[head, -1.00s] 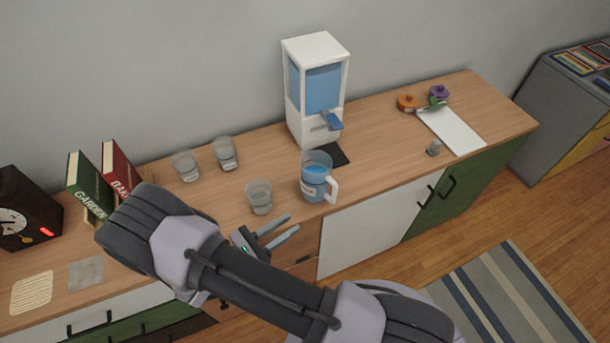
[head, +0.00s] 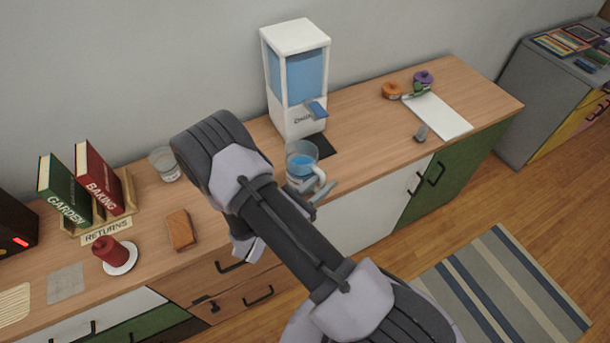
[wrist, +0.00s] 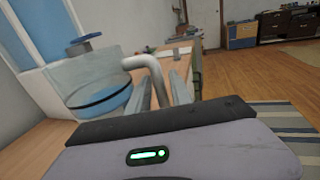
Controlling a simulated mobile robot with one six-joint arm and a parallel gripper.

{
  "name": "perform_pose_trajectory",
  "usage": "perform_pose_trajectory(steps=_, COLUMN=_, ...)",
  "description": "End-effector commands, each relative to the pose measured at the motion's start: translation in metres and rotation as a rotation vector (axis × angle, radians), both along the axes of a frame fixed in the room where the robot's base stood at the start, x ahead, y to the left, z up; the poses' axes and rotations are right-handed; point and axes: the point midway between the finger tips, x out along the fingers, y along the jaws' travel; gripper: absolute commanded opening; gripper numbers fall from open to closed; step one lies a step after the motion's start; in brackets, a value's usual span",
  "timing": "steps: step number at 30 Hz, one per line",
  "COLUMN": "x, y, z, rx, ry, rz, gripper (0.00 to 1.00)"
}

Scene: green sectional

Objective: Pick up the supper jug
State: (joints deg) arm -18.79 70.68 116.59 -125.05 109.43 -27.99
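The supper jug (head: 301,160) stands upright on the wooden counter in front of the white dispenser, with blue liquid inside and a pale handle on its right. My gripper (head: 321,190) is low at the handle side of the jug, with part of it hidden behind my arm. In the wrist view the jug (wrist: 88,82) is close on the left, and its handle bends down between the two grey fingers of my gripper (wrist: 163,88). The fingers look apart, one on each side of the handle. I cannot tell whether either touches it.
The white dispenser (head: 297,85) stands behind the jug. A glass (head: 164,165) stands left of my arm; other glasses seen earlier are hidden. The counter right of the jug is mostly clear.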

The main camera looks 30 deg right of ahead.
Motion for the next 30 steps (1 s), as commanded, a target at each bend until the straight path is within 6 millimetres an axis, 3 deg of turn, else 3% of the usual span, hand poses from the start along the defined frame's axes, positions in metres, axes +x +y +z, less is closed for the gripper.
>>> perform_pose_trajectory(steps=4, x=0.0001, y=0.0004, z=0.0007, rx=0.0, ry=0.0, rz=0.0, gripper=0.23)
perform_pose_trajectory(steps=8, x=0.0, y=0.0006, z=0.0007, rx=0.0, ry=0.0, rz=0.0, gripper=0.0)
perform_pose_trajectory(steps=30, x=-0.0001, y=0.0008, z=0.0004, rx=0.0, ry=0.0, rz=0.0, gripper=0.0)
